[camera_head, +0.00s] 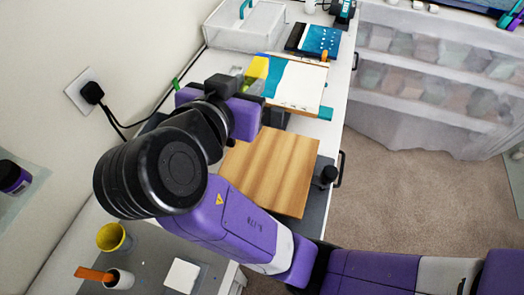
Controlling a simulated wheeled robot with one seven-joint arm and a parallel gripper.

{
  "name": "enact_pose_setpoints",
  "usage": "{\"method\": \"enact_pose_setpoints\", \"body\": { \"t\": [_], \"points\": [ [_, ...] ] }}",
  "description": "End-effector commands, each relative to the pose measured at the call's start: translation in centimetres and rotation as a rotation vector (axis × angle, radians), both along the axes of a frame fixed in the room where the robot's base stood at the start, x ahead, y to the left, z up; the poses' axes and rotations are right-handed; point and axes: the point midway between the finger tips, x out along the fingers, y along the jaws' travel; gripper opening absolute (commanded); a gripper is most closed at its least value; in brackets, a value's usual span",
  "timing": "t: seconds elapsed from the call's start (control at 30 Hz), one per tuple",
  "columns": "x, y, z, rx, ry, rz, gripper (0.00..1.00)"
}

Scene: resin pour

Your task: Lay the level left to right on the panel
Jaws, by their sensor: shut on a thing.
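My gripper (250,92) is above the work surface near the left edge of a white and teal panel (300,85). It is shut on a yellow thing (258,68) that looks like the level. The wrist hides the fingertips and much of the level, so its full length and direction cannot be told. I cannot tell whether it touches the panel. A wooden striped panel (272,172) lies flat nearer to me, partly under my arm in the picture. Which of the two the task means is not clear.
A clear box with a teal handle (245,28) stands behind. A blue sheet (320,40) lies beside it. A yellow cup (114,238), a white cup with an orange stick (118,279) and a white square (182,275) are at the front left. A covered shelf (430,75) stands right, across carpet.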

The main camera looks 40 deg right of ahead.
Motion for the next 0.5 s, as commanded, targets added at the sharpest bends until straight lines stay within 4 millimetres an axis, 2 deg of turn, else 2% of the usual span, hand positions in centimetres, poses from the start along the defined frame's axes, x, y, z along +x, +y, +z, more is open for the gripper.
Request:
{"method": "enact_pose_setpoints", "body": {
  "t": [0.1,0.5],
  "points": [
    [-0.1,0.0,-3.0,-0.004,0.011,0.001,0.0],
    [-0.1,0.0,-12.2,-0.003,0.007,0.0,0.0]
  ]
}}
